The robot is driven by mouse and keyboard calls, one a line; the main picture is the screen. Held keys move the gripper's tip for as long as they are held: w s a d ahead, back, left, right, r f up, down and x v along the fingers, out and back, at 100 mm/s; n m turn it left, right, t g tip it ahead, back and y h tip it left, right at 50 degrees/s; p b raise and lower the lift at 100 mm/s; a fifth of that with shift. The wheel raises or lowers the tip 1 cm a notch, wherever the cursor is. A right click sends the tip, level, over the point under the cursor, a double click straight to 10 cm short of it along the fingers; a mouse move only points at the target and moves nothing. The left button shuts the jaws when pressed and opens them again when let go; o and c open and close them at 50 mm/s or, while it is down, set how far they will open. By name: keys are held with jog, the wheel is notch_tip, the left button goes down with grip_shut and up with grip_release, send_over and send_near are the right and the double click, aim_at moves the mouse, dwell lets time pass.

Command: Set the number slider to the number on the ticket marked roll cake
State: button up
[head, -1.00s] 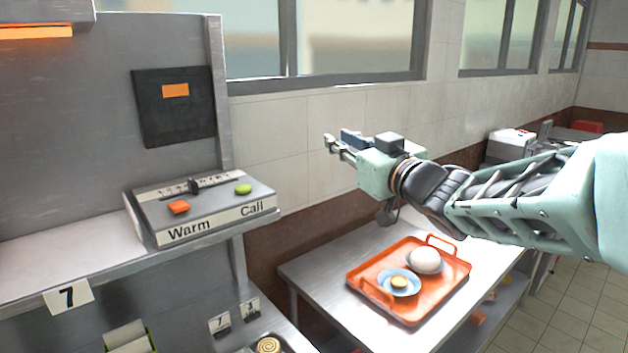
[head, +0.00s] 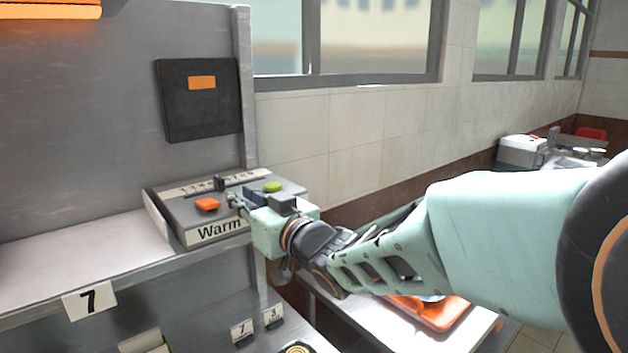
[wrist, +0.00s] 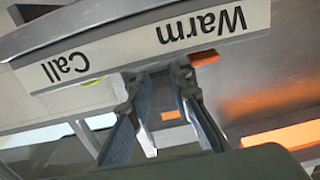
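The number slider (head: 232,180) runs along the top back of a grey control box (head: 182,222); its dark knob (head: 219,183) stands left of the strip's middle. The scale numbers are too small to read. Two small white tickets stand low in the head view: one seems to show 7 (head: 242,330), the other 3 (head: 273,315). Their smaller markings are unreadable, so I cannot tell which is roll cake. My gripper (head: 234,201) is over the box's front right, near the orange button. In the wrist view its fingers (wrist: 156,78) are apart with nothing visible between them.
The box has an orange Warm button (head: 208,204) and a green Call button (head: 272,186). A dark panel (head: 199,100) is on the wall behind. An orange tray (head: 435,312) lies below my arm.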

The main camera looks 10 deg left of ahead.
aim_at(222, 183)
jog(key=p+x, duration=0.1)
jog(key=x, duration=0.8)
jog(key=shift+a, duration=0.1)
grip_shut()
